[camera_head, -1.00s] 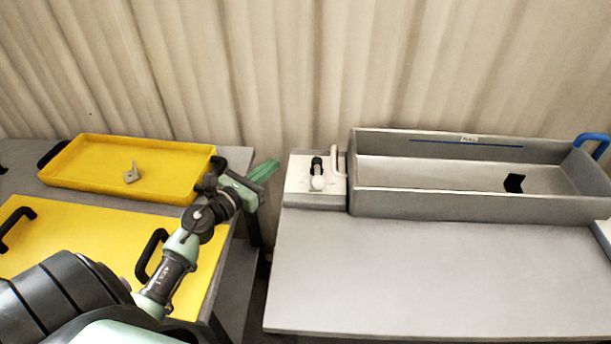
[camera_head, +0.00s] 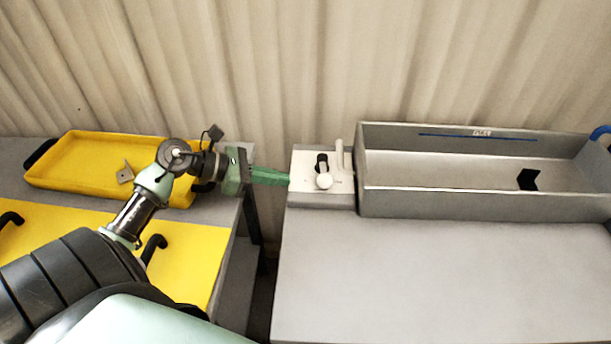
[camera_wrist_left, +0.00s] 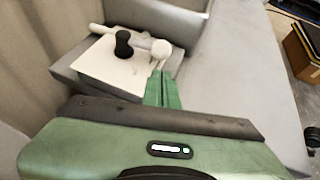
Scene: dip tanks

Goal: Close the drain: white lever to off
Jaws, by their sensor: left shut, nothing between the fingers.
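The white lever (camera_head: 324,181) has a round knob and sits on a pale valve box (camera_head: 300,188) at the left end of the grey tank (camera_head: 480,203). A black knob (camera_head: 321,160) stands just behind it. Both knobs also show in the left wrist view, the white one (camera_wrist_left: 161,48) right of the black one (camera_wrist_left: 123,42). My left gripper (camera_head: 286,179) is shut and empty, its green fingers pointing right at the box's left edge, a short way from the white knob. In the left wrist view the fingertips (camera_wrist_left: 162,78) are just short of the white knob. Lettering on the box is too small to read.
A dark piece (camera_head: 528,179) lies in the tank. A yellow tray (camera_head: 90,170) stands at left. The grey table front (camera_head: 420,280) is clear. A gap separates the two tables.

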